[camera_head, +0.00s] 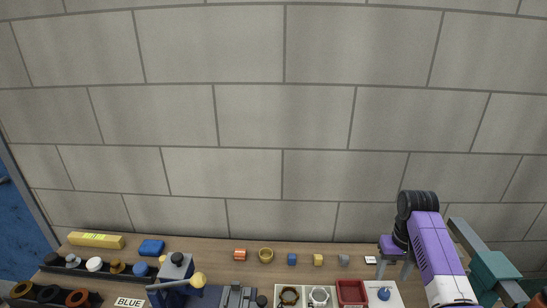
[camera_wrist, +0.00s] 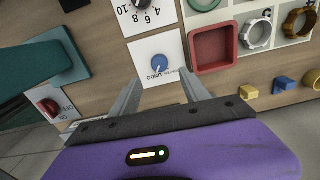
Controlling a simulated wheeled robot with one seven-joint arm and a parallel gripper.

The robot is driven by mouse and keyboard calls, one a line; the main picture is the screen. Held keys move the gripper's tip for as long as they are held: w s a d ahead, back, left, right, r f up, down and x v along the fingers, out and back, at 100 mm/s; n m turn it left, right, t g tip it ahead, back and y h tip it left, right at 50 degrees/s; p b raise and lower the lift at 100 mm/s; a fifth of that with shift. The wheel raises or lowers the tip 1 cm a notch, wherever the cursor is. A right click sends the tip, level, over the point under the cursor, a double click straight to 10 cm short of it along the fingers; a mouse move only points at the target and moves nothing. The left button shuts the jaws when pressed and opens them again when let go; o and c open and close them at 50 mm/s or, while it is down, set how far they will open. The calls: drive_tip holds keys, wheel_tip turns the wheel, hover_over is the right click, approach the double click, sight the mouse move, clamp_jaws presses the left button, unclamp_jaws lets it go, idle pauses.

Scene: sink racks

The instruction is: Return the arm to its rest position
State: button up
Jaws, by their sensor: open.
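My gripper (camera_head: 392,272) is at the right of the head view, fingers pointing down above the back right part of the table. In the wrist view, my gripper (camera_wrist: 160,88) has its two fingers spread apart with nothing between them. A blue knob (camera_wrist: 160,64) on a white panel shows just beyond the fingertips. The knob also shows in the head view (camera_head: 384,293). Whether the fingers touch the table cannot be told. My purple arm link hides part of the right side.
A red tray (camera_head: 352,292) lies left of the knob. Several small blocks, including a yellow one (camera_head: 318,260), stand along the back. A teal object (camera_head: 494,272) stands at the right. A yellow box (camera_head: 96,240) is at far left. A block wall rises behind.

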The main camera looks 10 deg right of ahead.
drive_tip(key=shift+w+d, duration=0.15)
drive_tip(key=shift+w, duration=0.25)
drive_tip(key=w+r+t+h, duration=0.2)
drive_tip(key=w+r+t, duration=0.2)
drive_tip(key=w+t, duration=0.45)
drive_tip(key=s+a+f+t+h+b, duration=0.1)
drive_tip(key=s+a+t, duration=0.45)
drive_tip(key=a, duration=0.45)
drive_tip(key=s+a+r+n+y+b, duration=0.1)
drive_tip(key=s+a, duration=0.4)
drive_tip(key=s, duration=0.9)
drive_tip(key=s+a+r+n+y, duration=0.1)
drive_tip(key=s+a, duration=0.4)
drive_tip(key=s, duration=1)
drive_tip(key=s+a+r+n+y+b, duration=0.1)
drive_tip(key=s+a+r, duration=0.2)
drive_tip(key=s, duration=1.2)
drive_tip(key=shift+a+r+n+t+b, duration=0.2)
drive_tip(key=shift+a+n+t+b, duration=0.15)
drive_tip(key=shift+a, duration=0.85)
